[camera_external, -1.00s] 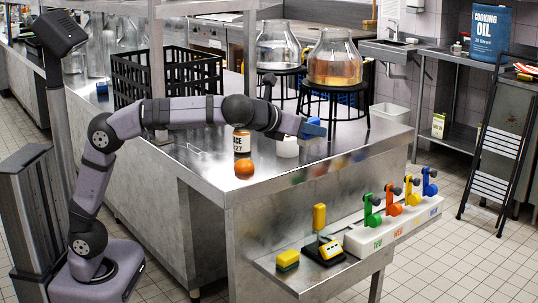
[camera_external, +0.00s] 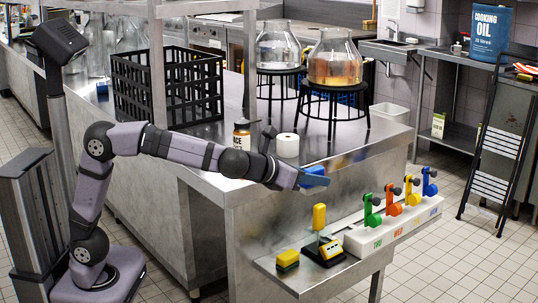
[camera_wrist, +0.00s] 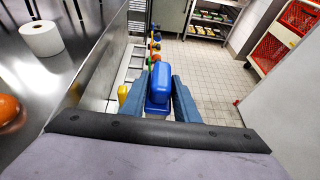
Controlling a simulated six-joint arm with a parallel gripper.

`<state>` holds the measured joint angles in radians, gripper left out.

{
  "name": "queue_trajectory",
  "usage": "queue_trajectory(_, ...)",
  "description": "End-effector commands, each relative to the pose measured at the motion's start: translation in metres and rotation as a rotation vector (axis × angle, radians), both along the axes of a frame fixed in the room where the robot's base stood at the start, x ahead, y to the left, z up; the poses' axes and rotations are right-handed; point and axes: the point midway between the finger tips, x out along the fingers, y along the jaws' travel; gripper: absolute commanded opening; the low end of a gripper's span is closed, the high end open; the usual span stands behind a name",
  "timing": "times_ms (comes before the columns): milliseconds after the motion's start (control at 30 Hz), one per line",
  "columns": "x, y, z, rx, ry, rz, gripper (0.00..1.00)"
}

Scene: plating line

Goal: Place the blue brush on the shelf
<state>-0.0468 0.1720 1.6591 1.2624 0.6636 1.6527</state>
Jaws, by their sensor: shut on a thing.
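My gripper (camera_external: 314,178) is shut on the blue brush (camera_external: 317,170) and holds it in the air, past the steel counter's front edge and above the shelf. In the wrist view the blue brush (camera_wrist: 158,88) sits between the two blue-grey fingers of my gripper (camera_wrist: 159,76). The shelf (camera_external: 308,281) is a low steel ledge along the counter's front.
On the counter (camera_external: 215,190) stand a labelled jar (camera_external: 242,138), a white roll (camera_external: 288,145), a black crate (camera_external: 133,85) and glass vessels on black stands. An orange ball (camera_wrist: 8,112) shows at the wrist view's left edge; my arm hides it outside.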

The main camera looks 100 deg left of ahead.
Motion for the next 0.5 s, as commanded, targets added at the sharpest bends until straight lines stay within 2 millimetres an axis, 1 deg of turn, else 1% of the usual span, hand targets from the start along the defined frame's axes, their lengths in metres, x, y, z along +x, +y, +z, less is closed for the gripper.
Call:
queue_trajectory(33, -0.001, -0.001, -0.022, 0.002, 0.011, -0.004, 0.01)
queue_trajectory(200, -0.001, -0.001, -0.079, 0.0, 0.011, -0.003, 0.01)
queue_trajectory(300, -0.001, 0.0, -0.108, 0.0, 0.011, -0.002, 0.01)
queue_trajectory(400, 0.0, 0.0, -0.133, 0.001, 0.009, -0.002, 0.01)
queue_trajectory(500, 0.0, 0.0, -0.153, 0.0, 0.005, -0.002, 0.01)
